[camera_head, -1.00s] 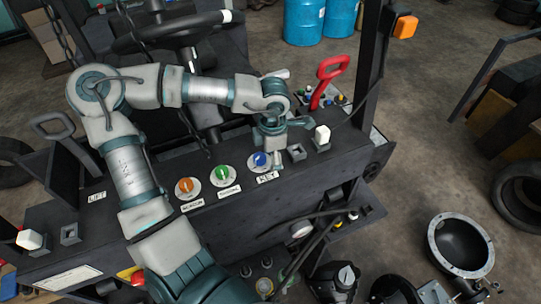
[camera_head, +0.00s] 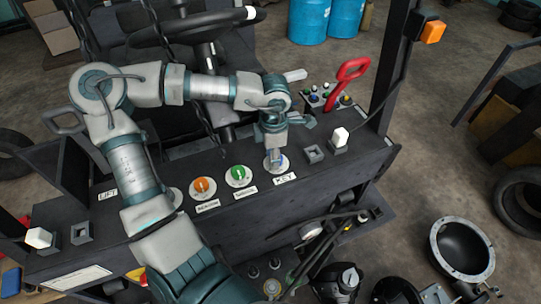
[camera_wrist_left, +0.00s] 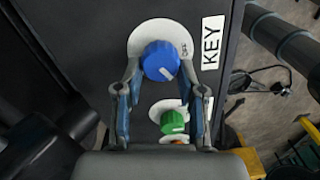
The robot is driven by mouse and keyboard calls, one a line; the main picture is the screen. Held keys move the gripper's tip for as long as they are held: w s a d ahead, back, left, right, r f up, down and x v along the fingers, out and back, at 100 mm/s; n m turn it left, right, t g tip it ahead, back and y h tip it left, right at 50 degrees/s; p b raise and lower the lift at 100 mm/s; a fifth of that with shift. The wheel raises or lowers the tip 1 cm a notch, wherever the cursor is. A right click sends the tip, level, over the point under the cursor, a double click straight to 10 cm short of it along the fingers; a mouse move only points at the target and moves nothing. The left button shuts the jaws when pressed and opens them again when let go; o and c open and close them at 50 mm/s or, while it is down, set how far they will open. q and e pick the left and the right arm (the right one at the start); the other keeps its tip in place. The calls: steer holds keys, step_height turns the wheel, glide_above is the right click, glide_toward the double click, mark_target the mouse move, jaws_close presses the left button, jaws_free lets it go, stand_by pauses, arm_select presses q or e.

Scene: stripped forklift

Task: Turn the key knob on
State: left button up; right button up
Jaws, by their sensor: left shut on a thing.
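The blue key knob (camera_head: 276,161) sits on a round white plate on the dark panel, beside a label reading KEY (camera_head: 285,179). My left gripper (camera_head: 275,156) reaches down onto it from above and partly hides it. In the left wrist view the blue knob (camera_wrist_left: 160,61) lies between the two fingertips of my left gripper (camera_wrist_left: 160,76), which is shut on it. The knob's white mark points to the lower right there, and small lettering shows on the plate at its right. My right gripper is not in view.
A green knob (camera_head: 239,175) and an orange knob (camera_head: 203,188) sit left of the key knob. A square socket (camera_head: 314,154) and a white-topped switch (camera_head: 340,138) stand to its right. A red handle (camera_head: 351,70) and the steering wheel (camera_head: 195,24) rise behind the panel.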

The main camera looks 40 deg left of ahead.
arm_select(q)
steer(key=shift+w+m+b, duration=0.3)
steer(key=shift+m+b, duration=0.15)
steer(key=shift+m, duration=0.15)
steer(key=shift+w+d+m+b, duration=0.15)
steer(key=shift+m+b, duration=0.65)
steer(key=shift+m, duration=0.4)
steer(key=shift+d+m+b, duration=0.1)
steer(key=shift+m+b, duration=0.25)
steer(key=shift+m, duration=0.65)
steer(key=m, duration=0.3)
steer(key=shift+d+r+b, duration=0.1)
steer(key=shift+r+b, duration=0.05)
steer(key=shift+b, duration=0.25)
steer(key=shift+m, duration=1.4)
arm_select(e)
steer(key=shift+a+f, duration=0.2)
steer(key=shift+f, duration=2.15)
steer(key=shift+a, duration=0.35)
